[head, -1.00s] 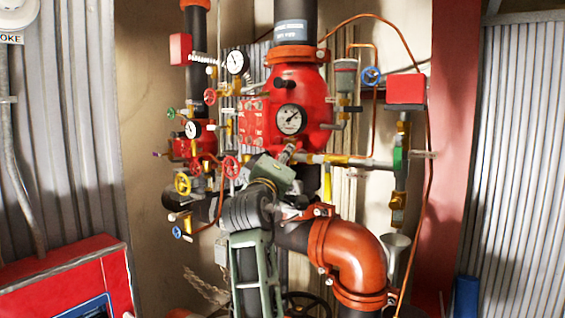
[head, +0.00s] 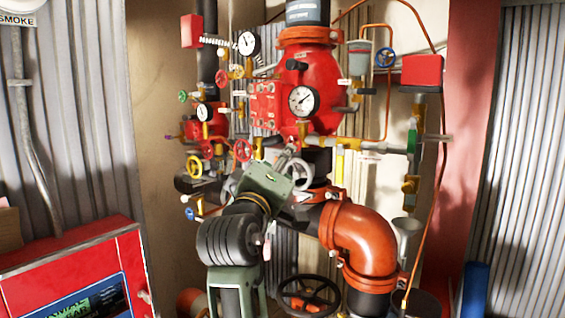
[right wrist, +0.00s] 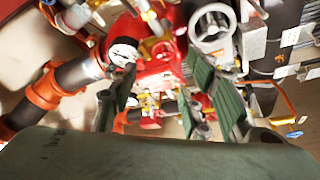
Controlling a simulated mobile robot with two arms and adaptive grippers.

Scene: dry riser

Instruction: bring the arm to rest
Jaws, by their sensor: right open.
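My right arm rises from the bottom middle of the head view, with a ribbed dark joint and a green wrist link. Its gripper end points away from the camera beside the piping and is largely hidden by the wrist. In the right wrist view my right gripper (right wrist: 162,88) is open, with dark green finger pads apart on both sides. Red valve parts and brass fittings show between and beyond the fingers, and nothing is visibly held. My left gripper is not in view.
A red valve body (head: 318,85) with a pressure gauge (head: 303,100) stands behind the arm. An orange elbow pipe (head: 362,240) is close on its right, and a black handwheel (head: 309,296) is below. A red cabinet (head: 85,262) stands at lower left.

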